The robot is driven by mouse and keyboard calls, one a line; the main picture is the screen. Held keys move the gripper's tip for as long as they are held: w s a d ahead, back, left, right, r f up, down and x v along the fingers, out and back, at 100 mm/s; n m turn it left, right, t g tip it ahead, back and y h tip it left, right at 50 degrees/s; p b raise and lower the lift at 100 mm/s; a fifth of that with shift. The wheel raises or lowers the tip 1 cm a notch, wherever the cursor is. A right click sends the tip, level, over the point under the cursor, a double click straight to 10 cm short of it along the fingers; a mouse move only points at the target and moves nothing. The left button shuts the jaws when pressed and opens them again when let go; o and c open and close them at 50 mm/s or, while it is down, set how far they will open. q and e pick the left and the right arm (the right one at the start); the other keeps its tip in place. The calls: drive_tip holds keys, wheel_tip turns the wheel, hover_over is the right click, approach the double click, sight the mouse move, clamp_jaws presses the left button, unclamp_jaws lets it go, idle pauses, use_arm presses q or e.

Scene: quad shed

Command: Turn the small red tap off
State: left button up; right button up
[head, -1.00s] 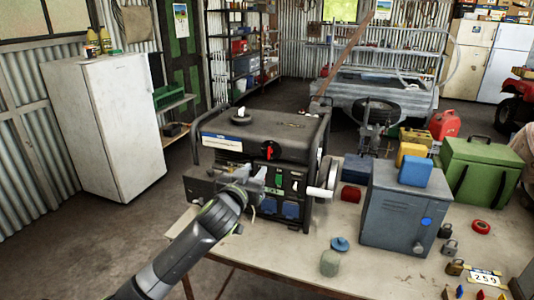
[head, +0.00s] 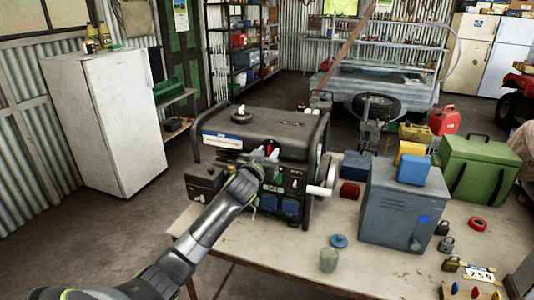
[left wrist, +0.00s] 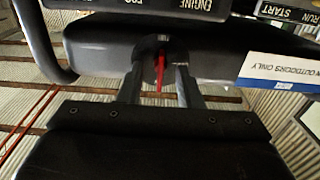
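The small red tap (head: 269,146) is on the front of the black generator (head: 300,140) on the table. In the head view my gripper partly hides it. In the left wrist view its thin red lever (left wrist: 160,72) points along the fingers, below a dark round base. My left gripper (head: 264,156) is at the generator's front, right at the tap. In the left wrist view its two fingers (left wrist: 159,84) are apart, one on each side of the red lever, with a gap showing on both sides. My right gripper is not in view.
The generator's frame bar (left wrist: 35,40) and labelled panel lie close to the fingers. The table's front middle is clear.

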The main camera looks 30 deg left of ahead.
use_arm(q)
clamp_jaws()
drive_tip(key=shift+m, duration=0.3)
drive_tip(key=m+p, duration=0.2)
drive_tip(key=m, duration=0.1)
drive_tip(key=shift+d+r, duration=0.1)
drive_tip(key=m+p, duration=0.3)
drive_tip(key=m, duration=0.3)
drive_tip(key=m+p, duration=0.2)
drive_tip(key=m, duration=0.2)
drive_tip(key=shift+d, duration=0.1)
drive_tip(key=shift+f+m+p, duration=0.15)
drive_tip(key=shift+m+p, duration=0.4)
drive_tip(key=shift+m, duration=0.55)
drive_tip(key=shift+f+m+p, duration=0.15)
drive_tip(key=shift+m+p, duration=0.4)
drive_tip(key=shift+m, duration=0.55)
